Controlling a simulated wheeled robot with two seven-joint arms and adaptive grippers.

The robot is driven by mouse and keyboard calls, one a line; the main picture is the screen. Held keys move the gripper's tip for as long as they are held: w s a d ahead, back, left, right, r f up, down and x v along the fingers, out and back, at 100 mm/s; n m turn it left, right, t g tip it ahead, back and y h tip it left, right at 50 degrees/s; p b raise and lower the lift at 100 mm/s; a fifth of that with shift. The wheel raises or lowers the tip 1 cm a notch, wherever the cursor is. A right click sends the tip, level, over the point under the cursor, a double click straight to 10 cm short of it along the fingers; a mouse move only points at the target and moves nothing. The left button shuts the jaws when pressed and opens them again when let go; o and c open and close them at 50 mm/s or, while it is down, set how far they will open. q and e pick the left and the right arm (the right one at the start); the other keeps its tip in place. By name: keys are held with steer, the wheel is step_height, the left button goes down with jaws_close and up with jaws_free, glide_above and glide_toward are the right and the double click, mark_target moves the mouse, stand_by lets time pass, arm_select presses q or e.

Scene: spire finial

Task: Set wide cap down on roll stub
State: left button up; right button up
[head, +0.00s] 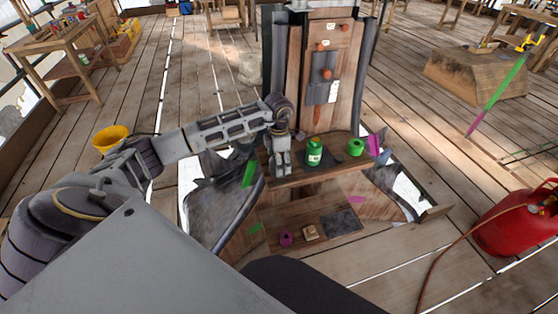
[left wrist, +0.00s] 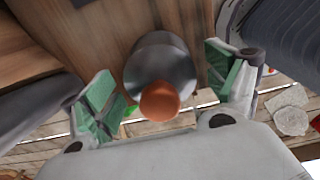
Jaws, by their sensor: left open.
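My left gripper (head: 282,170) points down at the left part of the upper wooden shelf. In the left wrist view its two green-padded fingers (left wrist: 166,92) are spread apart. Between them is a dark grey round piece (left wrist: 158,62) with a copper-coloured knob (left wrist: 160,101); it may be the wide cap. The pads show gaps on both sides of it. The gripper hides this piece in the head view. A green ring-shaped roll (head: 355,147) stands on the upper shelf and a purple one (head: 286,239) on the lower level; I cannot tell which is the roll stub. My right gripper is not in view.
A small tan block (head: 311,233) and a dark mat (head: 341,221) lie on the lower level. A tall wooden panel (head: 325,95) rises behind. A red tank (head: 510,222) stands at right.

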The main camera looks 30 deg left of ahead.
arm_select(q)
steer(key=shift+r, duration=0.1)
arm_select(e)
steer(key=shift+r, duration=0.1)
arm_select(q)
steer(key=shift+r, duration=0.15)
step_height(320, 180, up, 12)
steer(key=shift+f, duration=0.1)
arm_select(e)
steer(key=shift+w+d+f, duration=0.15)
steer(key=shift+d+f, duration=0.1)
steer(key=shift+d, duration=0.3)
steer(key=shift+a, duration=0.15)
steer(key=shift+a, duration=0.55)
arm_select(q)
steer(key=shift+f, duration=0.1)
